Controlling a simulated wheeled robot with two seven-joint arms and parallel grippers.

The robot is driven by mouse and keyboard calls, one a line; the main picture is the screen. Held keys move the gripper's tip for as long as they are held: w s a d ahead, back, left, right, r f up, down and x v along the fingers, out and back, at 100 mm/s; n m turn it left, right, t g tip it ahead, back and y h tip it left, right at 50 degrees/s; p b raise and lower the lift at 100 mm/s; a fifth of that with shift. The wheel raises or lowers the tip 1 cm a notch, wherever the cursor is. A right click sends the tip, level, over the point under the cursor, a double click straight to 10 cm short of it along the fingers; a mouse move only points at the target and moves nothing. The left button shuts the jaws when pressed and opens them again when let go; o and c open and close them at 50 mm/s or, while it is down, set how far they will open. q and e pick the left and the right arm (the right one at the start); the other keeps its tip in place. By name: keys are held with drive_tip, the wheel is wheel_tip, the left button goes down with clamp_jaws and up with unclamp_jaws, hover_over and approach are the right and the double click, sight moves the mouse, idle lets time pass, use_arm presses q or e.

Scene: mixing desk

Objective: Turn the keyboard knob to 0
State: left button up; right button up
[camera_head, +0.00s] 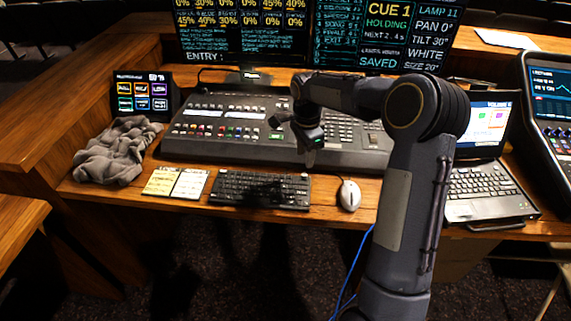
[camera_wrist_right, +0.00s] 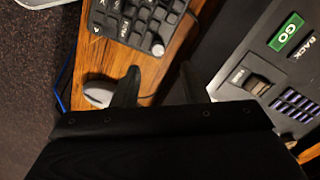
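The black keyboard (camera_head: 260,188) lies on the wooden desk in front of the mixing console. In the right wrist view its corner (camera_wrist_right: 125,18) shows at the top, with a small round grey knob (camera_wrist_right: 157,48) at the near edge. The knob is too small to make out surely in the head view, and its setting cannot be read. My right gripper (camera_head: 308,148) hangs over the console's front edge, just beyond the keyboard's right end. In the right wrist view its two fingers (camera_wrist_right: 160,68) are apart with nothing between them, pointing toward the knob without touching it. My left gripper is not in view.
The console (camera_head: 225,145) stands behind the keyboard; its green GO button (camera_wrist_right: 286,32) shows beside my fingers. A white mouse (camera_head: 349,195) lies right of the keyboard. Notepads (camera_head: 175,183) and a grey cloth (camera_head: 115,150) lie left. A laptop (camera_head: 482,185) stands right.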

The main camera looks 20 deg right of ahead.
sight(304, 174)
wheel_tip(304, 174, down, 7)
drive_tip(key=shift+s+f+p, duration=0.1)
drive_tip(key=shift+f+p, duration=0.05)
drive_tip(key=shift+p, duration=0.15)
clamp_jaws()
idle(0.3)
